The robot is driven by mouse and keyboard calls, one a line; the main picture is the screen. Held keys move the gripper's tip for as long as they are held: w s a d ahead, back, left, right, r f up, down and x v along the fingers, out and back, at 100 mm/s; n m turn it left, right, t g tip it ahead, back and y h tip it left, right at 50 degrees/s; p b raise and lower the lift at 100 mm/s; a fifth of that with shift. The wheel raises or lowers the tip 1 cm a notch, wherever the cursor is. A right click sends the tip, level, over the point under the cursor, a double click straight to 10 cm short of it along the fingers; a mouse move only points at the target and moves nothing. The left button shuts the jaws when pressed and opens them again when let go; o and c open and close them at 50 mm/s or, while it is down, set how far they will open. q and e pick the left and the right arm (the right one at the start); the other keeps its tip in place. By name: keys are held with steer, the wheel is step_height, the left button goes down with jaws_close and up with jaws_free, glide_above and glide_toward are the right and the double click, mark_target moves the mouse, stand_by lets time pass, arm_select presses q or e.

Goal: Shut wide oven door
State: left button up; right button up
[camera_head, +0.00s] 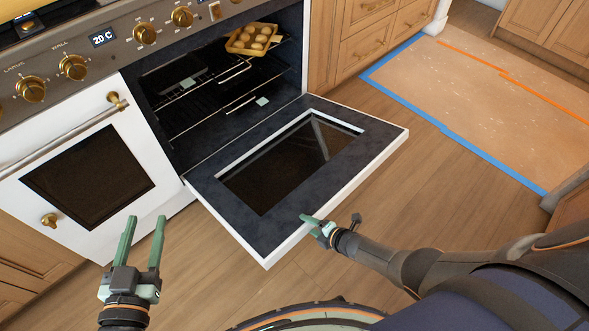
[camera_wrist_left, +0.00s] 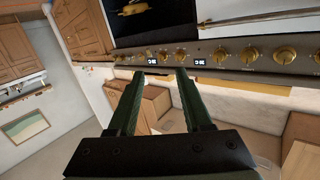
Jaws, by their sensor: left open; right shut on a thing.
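The wide oven's door (camera_head: 268,226) is folded down and open, its dark inner side with a glass window facing up. The oven cavity (camera_head: 215,80) above it stands open. My right gripper (camera_head: 308,219) is at the door's outer edge, near its front corner, shut on that edge as far as I can see. My left gripper (camera_head: 146,222) is open and empty, left of the door and in front of the smaller oven. In the left wrist view its two fingers (camera_wrist_left: 158,78) are spread, with nothing between them.
The smaller white oven door (camera_head: 90,177) at left is closed. Knobs (camera_head: 73,67) line the panel above. Wooden floor (camera_head: 400,190) is clear to the right, beside a blue-edged mat (camera_head: 500,110).

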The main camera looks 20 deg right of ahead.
mark_target(296, 215)
steer(key=shift+w+a+r+p, duration=0.2)
steer(key=shift+w+r+p, duration=0.25)
steer(key=shift+r, duration=0.25)
steer(key=shift+w+a+r+p, duration=0.15)
steer(key=shift+r+p, duration=0.4)
steer(key=shift+p, duration=0.1)
steer(key=shift+w+r+p, duration=0.1)
steer(key=shift+r+p, duration=0.2)
steer(key=shift+r, duration=0.2)
arm_select(q)
steer(key=s+f+n+g, duration=0.1)
steer(key=s+f+g, duration=0.2)
steer(key=f, duration=0.4)
steer(key=s+f+g+y, duration=0.1)
steer(key=s+f+g, duration=0.3)
steer(key=f, duration=0.3)
steer(key=shift+s+d+f+n, duration=0.3)
steer(key=shift+s+n, duration=0.1)
steer(key=shift+s, duration=0.15)
steer(key=shift+y, duration=0.3)
